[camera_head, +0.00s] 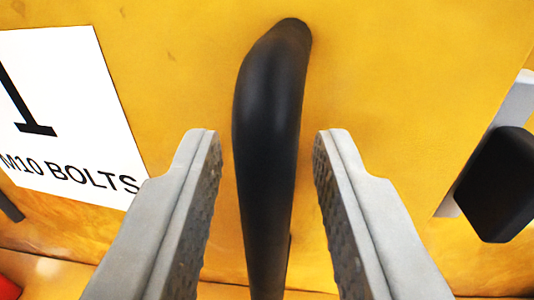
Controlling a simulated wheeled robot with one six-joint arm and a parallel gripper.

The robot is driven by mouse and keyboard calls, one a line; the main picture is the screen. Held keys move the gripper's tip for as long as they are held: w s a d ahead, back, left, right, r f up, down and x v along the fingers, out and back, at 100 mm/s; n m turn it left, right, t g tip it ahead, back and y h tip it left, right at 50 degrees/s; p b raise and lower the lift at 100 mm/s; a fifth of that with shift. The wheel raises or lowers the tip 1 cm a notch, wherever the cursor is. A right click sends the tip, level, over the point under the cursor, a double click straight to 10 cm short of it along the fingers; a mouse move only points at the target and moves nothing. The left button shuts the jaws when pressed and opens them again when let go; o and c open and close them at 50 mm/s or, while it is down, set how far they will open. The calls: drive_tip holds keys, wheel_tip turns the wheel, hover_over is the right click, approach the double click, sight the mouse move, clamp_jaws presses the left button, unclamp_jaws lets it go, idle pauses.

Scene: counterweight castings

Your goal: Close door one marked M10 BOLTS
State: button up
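The yellow door (400,70) fills most of the view. A white label (75,110) on its left part reads "1" and "M10 BOLTS". A black upright handle (270,110) stands on the door in the middle of the view, leaning slightly. My gripper (265,140) is open, with one grey finger on each side of the handle. A gap shows between each finger and the handle. The handle's lower end runs out of the picture. I cannot tell from this view how far the door stands open.
A black block-like part (500,185) with a light grey plate behind it is at the right edge. A small dark part (10,207) shows at the left edge below the label. A bit of red (8,288) shows in the lower left corner.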

clamp_jaws()
drive_tip(key=shift+w+d+n+y, duration=0.2)
drive_tip(key=shift+w+n+y, duration=0.15)
drive_tip(key=shift+w, duration=0.3)
drive_tip(key=shift+w+d+n+y, duration=0.25)
drive_tip(key=shift+w+y, duration=0.2)
drive_tip(key=shift+w, duration=0.2)
drive_tip(key=shift+w+r+y, duration=0.15)
drive_tip(key=shift+w+y, duration=0.05)
drive_tip(key=shift+y, duration=0.1)
unclamp_jaws()
drive_tip(key=shift+w, duration=0.1)
drive_tip(key=s+d, duration=0.2)
drive_tip(key=s, duration=1.5)
drive_tip(key=shift+s, duration=0.15)
